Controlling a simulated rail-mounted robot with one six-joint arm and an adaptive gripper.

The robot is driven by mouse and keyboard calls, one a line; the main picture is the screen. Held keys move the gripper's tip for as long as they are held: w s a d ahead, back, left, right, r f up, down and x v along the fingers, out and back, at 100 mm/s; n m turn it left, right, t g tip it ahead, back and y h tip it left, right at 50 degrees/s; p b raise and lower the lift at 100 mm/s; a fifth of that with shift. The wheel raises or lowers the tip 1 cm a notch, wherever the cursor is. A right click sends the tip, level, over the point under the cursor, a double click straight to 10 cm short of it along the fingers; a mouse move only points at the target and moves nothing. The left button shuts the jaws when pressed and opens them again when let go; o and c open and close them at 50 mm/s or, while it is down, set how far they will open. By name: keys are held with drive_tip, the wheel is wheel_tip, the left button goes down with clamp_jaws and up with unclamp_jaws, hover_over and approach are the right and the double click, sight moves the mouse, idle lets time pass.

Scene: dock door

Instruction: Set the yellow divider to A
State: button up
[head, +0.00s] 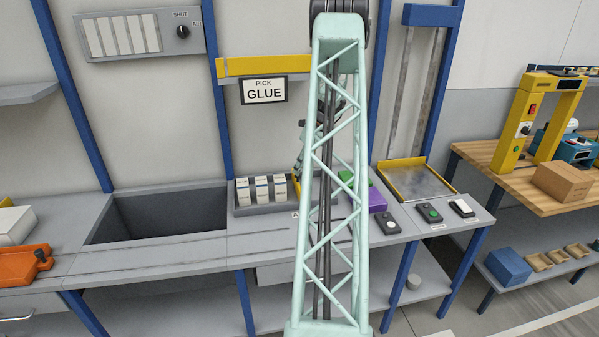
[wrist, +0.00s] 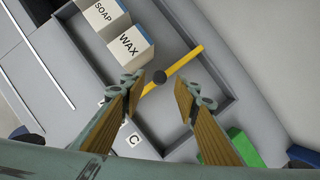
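The yellow divider (wrist: 184,60) is a thin bar with a dark round knob (wrist: 160,76), lying across a grey tray (wrist: 230,110). In the head view only a sliver of the divider (head: 296,184) shows beside my arm. My gripper (wrist: 160,87) is open and empty, its two fingertips on either side of the knob in the wrist view; I cannot tell its height above it. A label "C" (wrist: 133,140) is on the tray's near edge.
White boxes, including one marked WAX (wrist: 132,46), stand in the tray beside the divider. A green block (wrist: 243,146) and a purple block (head: 376,200) are at the right. An open bin (head: 160,212) lies left of the tray. Push buttons (head: 429,213) are on the right of the bench.

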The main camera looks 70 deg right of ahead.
drive_tip(key=v, duration=0.8)
drive_tip(key=shift+r, duration=0.1)
